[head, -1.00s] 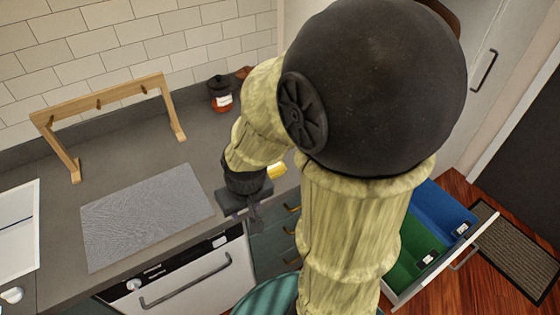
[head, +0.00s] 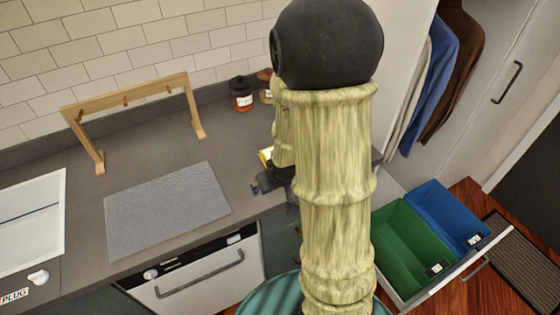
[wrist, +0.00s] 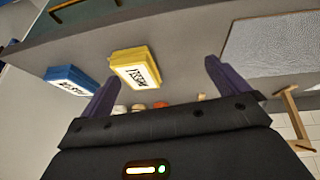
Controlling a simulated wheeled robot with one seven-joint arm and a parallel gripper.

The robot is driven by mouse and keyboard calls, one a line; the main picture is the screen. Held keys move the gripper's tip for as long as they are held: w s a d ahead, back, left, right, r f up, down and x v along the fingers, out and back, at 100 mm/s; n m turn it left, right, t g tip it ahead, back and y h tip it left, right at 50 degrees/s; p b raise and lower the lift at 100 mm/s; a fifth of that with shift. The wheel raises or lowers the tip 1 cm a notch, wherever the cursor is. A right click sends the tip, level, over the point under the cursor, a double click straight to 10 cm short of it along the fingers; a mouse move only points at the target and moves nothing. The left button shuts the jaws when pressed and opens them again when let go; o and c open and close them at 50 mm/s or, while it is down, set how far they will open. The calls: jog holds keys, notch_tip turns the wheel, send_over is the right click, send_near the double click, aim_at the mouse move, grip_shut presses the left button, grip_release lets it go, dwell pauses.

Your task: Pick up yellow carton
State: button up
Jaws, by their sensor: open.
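The yellow carton (wrist: 136,70) lies on the grey counter in the wrist view, with a white label and dark lettering facing up. In the head view only a small part of the carton (head: 265,154) shows beside my arm; the rest is hidden. My gripper (wrist: 163,72) is open and empty. The carton appears beyond the fingertips, nearer the left finger, and the fingers do not touch it. In the head view my gripper (head: 262,184) is dark, partly hidden by my arm, and over the counter near its front edge.
A blue carton (wrist: 70,79) lies left of the yellow one in the wrist view. Jars (head: 241,95) stand by the wall. A wooden rack (head: 130,100) and grey mat (head: 165,210) are on the counter's left. An open drawer with green and blue bins (head: 447,215) juts out at right.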

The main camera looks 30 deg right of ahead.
jog(key=w+d+f+t+y+p, duration=0.1)
jog(key=d+f+t+p, duration=0.1)
jog(key=d+t+p, duration=0.5)
jog(key=shift+d+t, duration=0.5)
jog(key=shift+d, duration=0.6)
jog(key=shift+w, duration=0.15)
jog(key=b+x, duration=0.4)
jog(key=x, duration=0.7)
jog(key=shift+w+a+b, duration=0.15)
jog(key=shift+a+b, duration=0.05)
jog(key=shift+b, duration=0.2)
jog(key=shift+w+f, duration=0.25)
jog(key=shift+w, duration=0.1)
